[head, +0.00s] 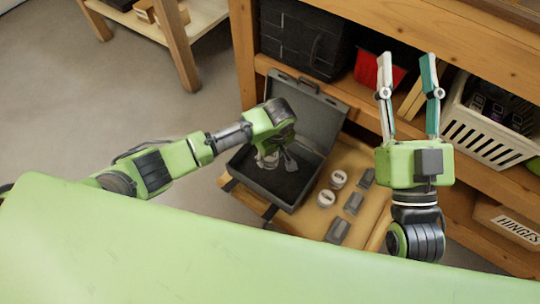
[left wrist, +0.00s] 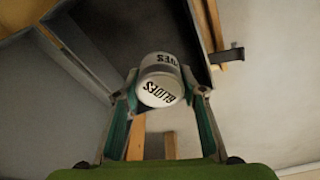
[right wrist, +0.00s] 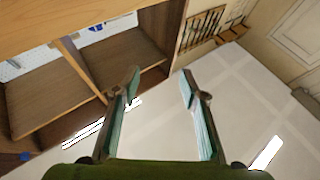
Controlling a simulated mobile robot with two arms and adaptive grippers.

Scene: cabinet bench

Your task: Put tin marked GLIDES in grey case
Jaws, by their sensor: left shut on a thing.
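A white tin marked GLIDES (left wrist: 158,88) is between the fingers of my left gripper (left wrist: 160,92), which is shut on it. In the head view my left gripper (head: 272,155) is over the open grey case (head: 245,172), and the tin is mostly hidden by the hand there. The case's lid (head: 310,110) stands raised at its back. I cannot tell how far above the case floor the tin is. My right gripper (head: 408,85) is open and empty, raised in front of the shelves; its fingers also show apart in the right wrist view (right wrist: 160,95).
Two white tins (head: 332,188) and several grey boxes (head: 353,203) stand on the wooden surface (head: 300,222) right of the case. A white basket (head: 480,135), a red bin (head: 370,72) and black cases (head: 300,40) fill the shelf behind. A box marked HINGES (head: 510,225) is low on the right.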

